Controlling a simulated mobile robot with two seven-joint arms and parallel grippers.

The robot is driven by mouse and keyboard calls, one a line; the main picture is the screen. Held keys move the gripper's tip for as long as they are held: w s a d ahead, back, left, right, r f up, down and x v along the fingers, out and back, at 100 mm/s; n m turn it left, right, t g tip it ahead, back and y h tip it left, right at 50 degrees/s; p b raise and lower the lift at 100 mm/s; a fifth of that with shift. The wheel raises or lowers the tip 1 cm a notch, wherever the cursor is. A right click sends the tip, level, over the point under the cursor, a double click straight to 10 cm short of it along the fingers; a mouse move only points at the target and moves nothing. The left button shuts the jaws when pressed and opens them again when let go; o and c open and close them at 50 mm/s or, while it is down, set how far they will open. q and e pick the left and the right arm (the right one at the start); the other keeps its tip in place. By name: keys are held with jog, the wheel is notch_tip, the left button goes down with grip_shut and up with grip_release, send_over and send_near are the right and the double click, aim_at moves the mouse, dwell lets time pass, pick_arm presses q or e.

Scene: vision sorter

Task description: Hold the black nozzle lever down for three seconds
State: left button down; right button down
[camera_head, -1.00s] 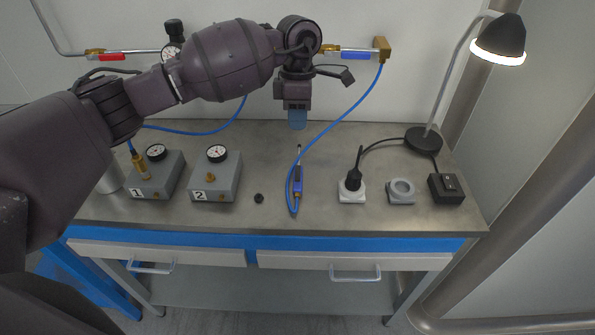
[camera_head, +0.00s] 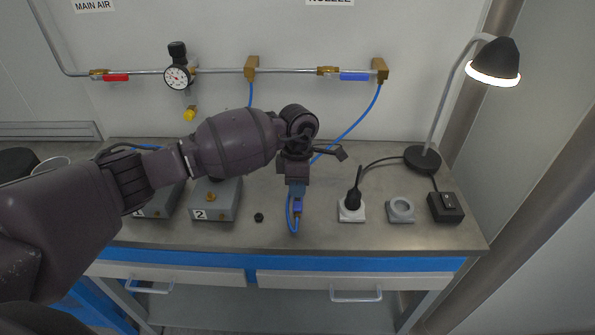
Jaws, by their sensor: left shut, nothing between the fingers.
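The blue air nozzle (camera_head: 297,208) lies on the bench with its blue hose (camera_head: 289,213) looped beside it. My left gripper (camera_head: 297,188) is shut and empty, pointing down over the nozzle's far part. Its fingertips overlap the nozzle in the head view, so I cannot tell whether they touch it. The black lever is hidden behind the gripper. My right gripper is not in view.
Grey box 2 (camera_head: 226,203) and a small black knob (camera_head: 258,217) are left of the nozzle. A plugged white socket (camera_head: 351,213), a grey ring holder (camera_head: 401,210), a switch box (camera_head: 446,208) and a lit lamp (camera_head: 497,60) are to the right. Air pipes (camera_head: 220,71) run along the wall.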

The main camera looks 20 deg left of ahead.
pick_arm(q)
jog(key=shift+s+f, duration=0.1)
jog(key=shift+f, duration=0.55)
jog(key=shift+s+f+t, duration=0.15)
jog(key=shift+f+t, duration=0.25)
jog(key=shift+f, duration=0.2)
jog(key=shift+r, duration=0.1)
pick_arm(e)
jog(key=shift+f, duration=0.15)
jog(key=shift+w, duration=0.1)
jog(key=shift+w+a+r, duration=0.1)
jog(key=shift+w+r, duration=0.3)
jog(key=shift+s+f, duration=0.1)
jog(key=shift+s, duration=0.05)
